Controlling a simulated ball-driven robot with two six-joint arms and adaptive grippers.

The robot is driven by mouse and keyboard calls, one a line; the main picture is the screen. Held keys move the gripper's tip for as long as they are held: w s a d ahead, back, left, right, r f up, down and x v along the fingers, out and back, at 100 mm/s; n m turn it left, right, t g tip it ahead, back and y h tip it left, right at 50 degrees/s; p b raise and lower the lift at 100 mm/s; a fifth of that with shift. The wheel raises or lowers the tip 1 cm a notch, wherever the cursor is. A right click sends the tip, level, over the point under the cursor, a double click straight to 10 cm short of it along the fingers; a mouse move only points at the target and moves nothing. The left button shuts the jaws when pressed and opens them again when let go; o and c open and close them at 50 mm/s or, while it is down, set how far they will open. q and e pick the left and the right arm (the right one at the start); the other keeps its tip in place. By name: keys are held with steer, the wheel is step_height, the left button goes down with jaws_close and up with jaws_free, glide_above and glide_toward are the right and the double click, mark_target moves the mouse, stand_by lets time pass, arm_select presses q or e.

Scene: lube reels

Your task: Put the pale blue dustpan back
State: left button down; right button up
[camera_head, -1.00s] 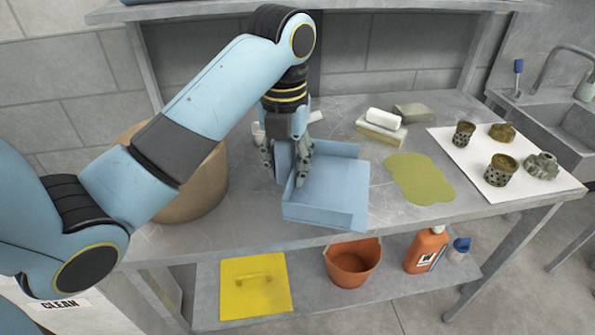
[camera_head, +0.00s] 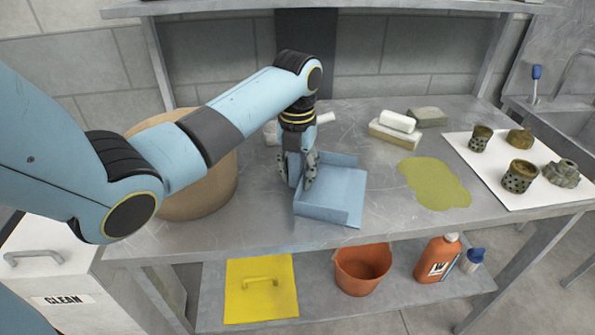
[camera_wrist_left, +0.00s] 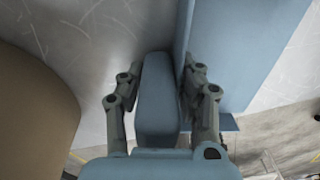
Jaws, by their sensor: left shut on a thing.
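The pale blue dustpan (camera_head: 335,195) is at the middle of the metal workbench, with its open side toward the front right. My left gripper (camera_head: 299,180) is shut on its handle, which shows between the two fingers in the left wrist view (camera_wrist_left: 157,100). The pan body (camera_wrist_left: 235,45) is right of the fingers there. The dustpan is at or just above the bench top (camera_head: 265,215); I cannot tell whether it touches. My right gripper is not in view.
A brown round bin (camera_head: 205,190) stands left of the dustpan. An olive spill (camera_head: 433,183) lies to the right, with pale blocks (camera_head: 395,128) behind it. A white sheet (camera_head: 490,170) holds several dirty parts. The lower shelf holds an orange bucket (camera_head: 362,268) and a yellow lidded item (camera_head: 260,300).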

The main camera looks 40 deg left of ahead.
arm_select(q)
steer(key=c, duration=0.9)
jaws_free()
steer(key=shift+f, duration=0.1)
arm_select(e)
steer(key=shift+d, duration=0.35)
arm_select(q)
step_height(320, 180, up, 10)
steer(key=shift+r, duration=0.1)
steer(key=shift+r+p, duration=0.45)
steer(key=shift+r, duration=0.65)
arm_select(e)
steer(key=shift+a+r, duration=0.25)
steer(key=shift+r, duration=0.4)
arm_select(q)
steer(key=shift+f, duration=0.1)
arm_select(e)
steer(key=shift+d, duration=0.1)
